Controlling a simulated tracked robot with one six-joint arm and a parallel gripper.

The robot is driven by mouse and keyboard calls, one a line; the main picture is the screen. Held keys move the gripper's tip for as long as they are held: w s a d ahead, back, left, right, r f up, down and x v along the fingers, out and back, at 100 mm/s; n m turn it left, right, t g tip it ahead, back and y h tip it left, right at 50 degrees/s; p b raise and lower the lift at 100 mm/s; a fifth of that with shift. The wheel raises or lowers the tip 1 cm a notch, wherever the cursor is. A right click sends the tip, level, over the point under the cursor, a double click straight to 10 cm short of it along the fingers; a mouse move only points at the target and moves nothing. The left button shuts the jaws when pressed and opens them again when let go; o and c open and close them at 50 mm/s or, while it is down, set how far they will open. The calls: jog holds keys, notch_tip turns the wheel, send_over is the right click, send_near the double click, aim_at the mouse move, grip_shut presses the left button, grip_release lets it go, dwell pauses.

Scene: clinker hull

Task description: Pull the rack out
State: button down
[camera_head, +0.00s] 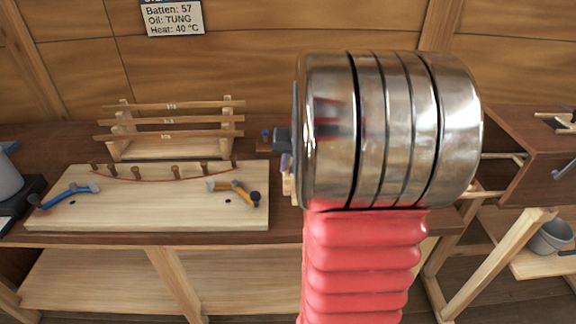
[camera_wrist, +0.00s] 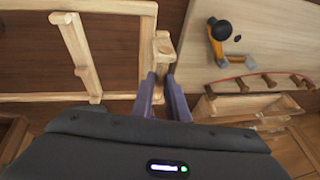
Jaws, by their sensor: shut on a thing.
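The rack is a light wooden frame with crossbars (camera_wrist: 75,45), at the upper left in the wrist view. A wooden bar with a small block (camera_wrist: 162,52) forms its near end. My gripper (camera_wrist: 161,78) has its two purple fingers closed on this end piece. In the head view, my gripper (camera_head: 286,163) shows only partly behind my arm. Two pale rack rails (camera_head: 497,156) show to the right of my arm, reaching from the open side of a brown wooden box (camera_head: 535,148). The rack's middle is hidden by my arm there.
Left of the gripper, a pale board (camera_head: 150,218) holds pegs, a red line and clamp-like tools (camera_head: 235,188). A batten stand (camera_head: 175,150) is behind it. A grey pot (camera_head: 550,236) sits on a lower shelf at right.

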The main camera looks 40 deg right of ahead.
jog(key=shift+w+a, duration=0.15)
jog(key=shift+a, duration=0.05)
jog(key=c, duration=1.7)
grip_release()
jog(key=shift+c, duration=0.2)
jog(key=shift+r, duration=0.1)
jog(key=v, duration=1.3)
jog(key=shift+s+r, duration=0.2)
jog(key=shift+r, duration=0.05)
jog(key=shift+a, duration=0.1)
